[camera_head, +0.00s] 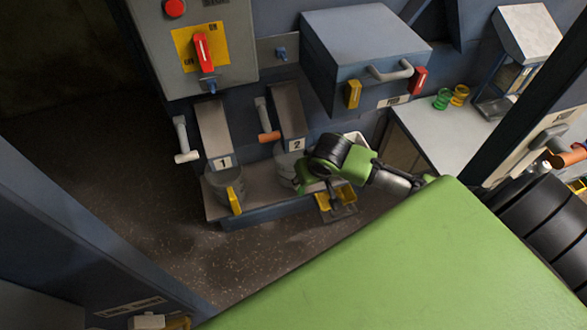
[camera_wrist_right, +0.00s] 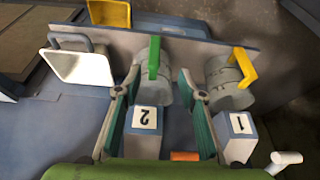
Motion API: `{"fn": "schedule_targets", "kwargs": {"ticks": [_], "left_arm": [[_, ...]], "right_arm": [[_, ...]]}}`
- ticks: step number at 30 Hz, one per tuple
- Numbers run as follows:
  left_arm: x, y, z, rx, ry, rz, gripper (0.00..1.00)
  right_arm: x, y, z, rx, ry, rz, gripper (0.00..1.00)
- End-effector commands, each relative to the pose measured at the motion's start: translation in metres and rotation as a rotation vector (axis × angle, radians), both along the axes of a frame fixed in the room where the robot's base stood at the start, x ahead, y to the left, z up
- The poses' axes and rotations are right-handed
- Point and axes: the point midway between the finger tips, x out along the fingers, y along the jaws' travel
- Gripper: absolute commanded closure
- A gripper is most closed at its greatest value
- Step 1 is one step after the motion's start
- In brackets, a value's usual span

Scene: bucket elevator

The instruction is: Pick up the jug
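Two grey jugs stand on a low ledge under numbered chutes. The one with the yellow handle (camera_head: 222,183) is below chute 1; it also shows in the right wrist view (camera_wrist_right: 225,85). The grey jug with the green handle (camera_wrist_right: 153,85) is by chute 2; in the head view this jug (camera_head: 285,168) is partly hidden by my right gripper. My right gripper (camera_wrist_right: 160,72) is open, its two teal-padded fingers on either side of chute 2's label, with the tips near the green-handled jug's sides. Contact cannot be told. My left gripper is not in view.
A white open container (camera_wrist_right: 82,68) and a yellow bin (camera_wrist_right: 108,13) are beside the jugs. Levers and chutes rise behind the ledge (camera_head: 262,213). A blue-grey box (camera_head: 365,50) juts out above. Open floor (camera_head: 190,255) lies in front.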

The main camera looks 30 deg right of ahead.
Motion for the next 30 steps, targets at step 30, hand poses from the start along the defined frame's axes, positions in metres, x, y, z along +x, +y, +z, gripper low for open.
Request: {"fn": "schedule_targets", "kwargs": {"ticks": [30], "left_arm": [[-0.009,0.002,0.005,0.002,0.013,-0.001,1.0]], "right_arm": [[0.053,-0.022,-0.094,-0.001,-0.004,-0.046,0.63]]}}
